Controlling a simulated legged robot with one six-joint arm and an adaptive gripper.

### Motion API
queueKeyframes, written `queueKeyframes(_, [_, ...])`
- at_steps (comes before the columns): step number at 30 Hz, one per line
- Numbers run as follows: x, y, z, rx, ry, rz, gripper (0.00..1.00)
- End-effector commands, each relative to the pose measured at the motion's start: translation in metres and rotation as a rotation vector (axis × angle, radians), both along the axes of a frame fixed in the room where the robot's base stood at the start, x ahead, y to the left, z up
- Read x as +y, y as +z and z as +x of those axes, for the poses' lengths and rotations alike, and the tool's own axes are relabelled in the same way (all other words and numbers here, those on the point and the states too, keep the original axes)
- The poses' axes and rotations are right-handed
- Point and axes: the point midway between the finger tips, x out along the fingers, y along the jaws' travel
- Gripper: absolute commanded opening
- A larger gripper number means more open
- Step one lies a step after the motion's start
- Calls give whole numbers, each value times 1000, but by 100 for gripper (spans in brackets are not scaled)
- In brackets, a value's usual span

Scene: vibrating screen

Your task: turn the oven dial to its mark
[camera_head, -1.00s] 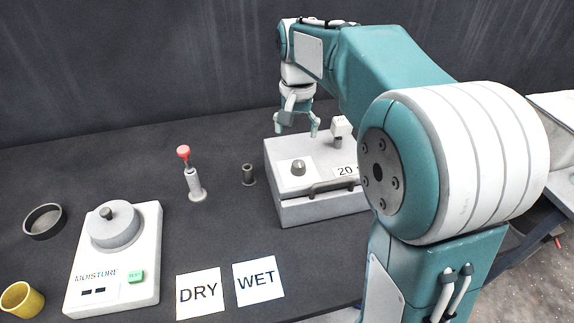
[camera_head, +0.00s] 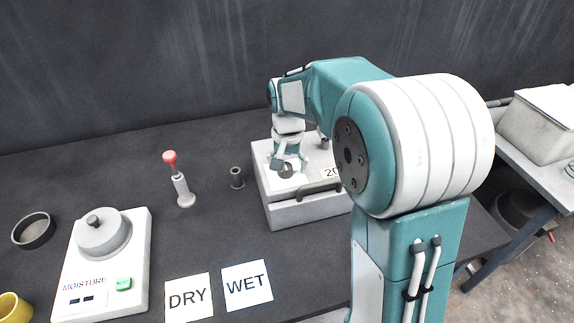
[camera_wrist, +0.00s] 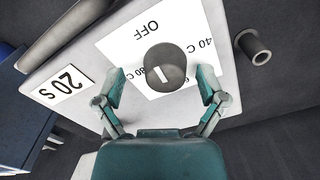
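The oven (camera_head: 290,212) is a light grey box at the table's middle right, with a dark handle (camera_head: 318,188) on its front edge. Its dial (camera_wrist: 167,69) is a dark round knob with a white line, on a white plate (camera_wrist: 118,42) reading OFF, 40 C and 80 C; a further label is partly covered. The white line points roughly toward the lower side of the wrist view. My gripper (camera_wrist: 165,85) is open, with one finger on each side of the dial. Gaps show between the fingers and the knob. In the head view my gripper (camera_head: 288,165) is down at the dial.
A 20 S label (camera_wrist: 64,87) is on the oven top. A dark hollow post (camera_head: 237,178) and a red-topped plunger (camera_head: 176,180) stand left of the oven. The moisture meter (camera_head: 103,262), DRY card (camera_head: 189,298) and WET card (camera_head: 247,285) lie nearer the front left.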

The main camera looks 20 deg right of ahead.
Motion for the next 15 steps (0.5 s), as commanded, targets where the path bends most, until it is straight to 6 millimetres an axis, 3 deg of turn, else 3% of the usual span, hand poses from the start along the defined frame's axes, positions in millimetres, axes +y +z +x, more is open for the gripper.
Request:
queueKeyframes(1, [1,0,0,0,2,-1,72])
queueKeyframes(5, [2,0,0,0,2,-1,15])
queueKeyframes(6, [2,0,0,1,2,-2,7])
queueKeyframes(15, [3,-2,-1,6,34,1,7])
